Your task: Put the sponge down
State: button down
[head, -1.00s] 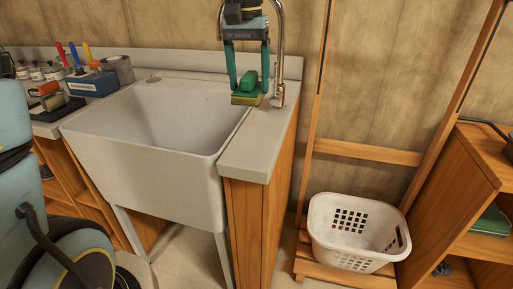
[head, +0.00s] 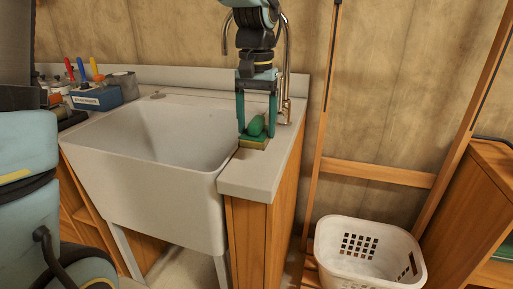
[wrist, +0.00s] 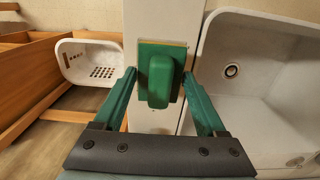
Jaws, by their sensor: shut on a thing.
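The sponge, a green block with a rounded green grip and a yellowish underside, shows in the head view (head: 253,142) and in the wrist view (wrist: 160,82). My gripper (head: 256,131) points down with its two green fingers shut on the sponge, one on each side; the wrist view (wrist: 159,75) shows this too. The sponge is at the pale counter strip (head: 262,172) right of the sink, near the sink's edge. It looks level and at or very close to the surface; I cannot tell whether it touches.
The white sink (head: 150,190) opens to the left of the strip. A chrome faucet (head: 287,75) stands close behind my gripper. A blue box (head: 97,98) and tools sit at the back left. A white basket (head: 365,265) is low on the right. The strip's front is clear.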

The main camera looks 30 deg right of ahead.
aim_at(255, 119)
jog(key=shift+f+p, duration=0.4)
jog(key=shift+f, duration=2.35)
grip_release()
jog(key=shift+f+b, duration=0.2)
jog(key=shift+b, duration=0.15)
notch_tip(255, 119, up, 11)
jog(key=shift+a, duration=0.1)
jog(key=shift+a, duration=0.1)
jog(key=w+a+f+n+p, duration=0.1)
jog(key=w+a+f+n, duration=0.15)
jog(key=a, duration=0.45)
jog(key=w+a+f+n+p, duration=0.1)
jog(key=w+a+f+p, duration=0.15)
jog(key=a, duration=0.45)
jog(key=s+a+f+n+p, duration=0.1)
jog(key=a+f+n, duration=0.1)
jog(key=a, duration=0.6)
jog(key=s+a+f+n+t+p, duration=0.1)
jog(key=a+f+n, duration=0.1)
jog(key=a, duration=0.7)
jog(key=shift+s+a+t, duration=0.15)
jog(key=shift+s+t, duration=0.15)
